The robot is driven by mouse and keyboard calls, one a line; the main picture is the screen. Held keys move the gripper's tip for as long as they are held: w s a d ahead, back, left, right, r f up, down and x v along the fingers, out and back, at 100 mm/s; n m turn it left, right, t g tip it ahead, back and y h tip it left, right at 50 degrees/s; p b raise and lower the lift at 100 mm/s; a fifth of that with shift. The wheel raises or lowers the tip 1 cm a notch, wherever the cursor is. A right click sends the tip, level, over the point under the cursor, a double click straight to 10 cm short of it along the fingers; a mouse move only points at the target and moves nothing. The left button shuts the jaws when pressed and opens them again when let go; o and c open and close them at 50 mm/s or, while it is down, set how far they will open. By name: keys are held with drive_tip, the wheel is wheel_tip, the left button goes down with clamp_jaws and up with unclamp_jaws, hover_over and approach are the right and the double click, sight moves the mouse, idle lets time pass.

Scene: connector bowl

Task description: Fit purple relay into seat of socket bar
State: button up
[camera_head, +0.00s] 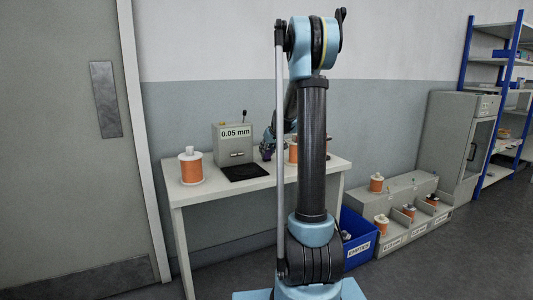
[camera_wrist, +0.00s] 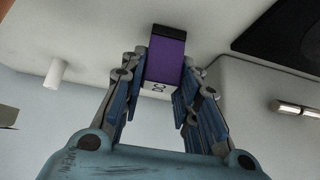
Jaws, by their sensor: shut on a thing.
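The purple relay (camera_wrist: 165,62) is between the two fingers of my gripper (camera_wrist: 164,78) in the wrist view. The gripper is shut on it. The relay has a dark far end and a pale near end with small dark marks. In the head view, the relay is a small purple patch (camera_head: 266,153) at my gripper (camera_head: 267,147), above the back of the table and just right of the grey box. My arm partly hides this area. I cannot make out the socket bar or its seat in either view.
The white table (camera_head: 190,196) holds a grey box (camera_head: 226,133) marked "0.05 mm", a black mat (camera_head: 259,178) and an orange spool (camera_head: 191,171). Another spool (camera_head: 293,154) is partly behind my arm. A blue bin (camera_head: 357,250) and grey spool bins (camera_head: 395,243) stand right.

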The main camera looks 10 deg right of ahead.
drive_tip(key=o, duration=1.1)
drive_tip(key=shift+o, duration=0.2)
drive_tip(key=v, duration=1.2)
